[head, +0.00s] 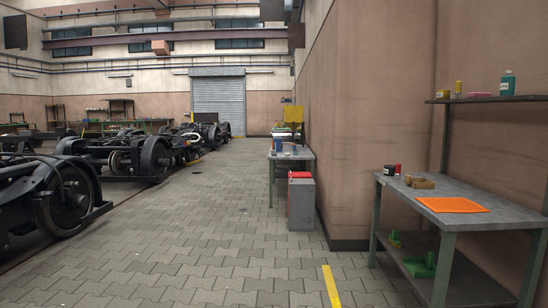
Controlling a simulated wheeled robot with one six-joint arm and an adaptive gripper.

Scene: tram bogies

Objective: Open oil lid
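No oil lid can be made out in the head view. A row of dark tram bogies stands along the left. The nearest bogie (68,198) is cut off by the left picture edge, with a large wheel facing the aisle. A second bogie (152,160) stands behind it, and more recede towards the back. Any lid on them is hidden or too small to tell. My gripper is not in view.
A paved aisle (190,230) lies open between the bogies and the right wall. A workbench (478,208) with an orange cloth (452,205) stands at the right. A grey cabinet with a red top (301,200) juts out beyond the wall corner. A shutter door (218,95) closes the back.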

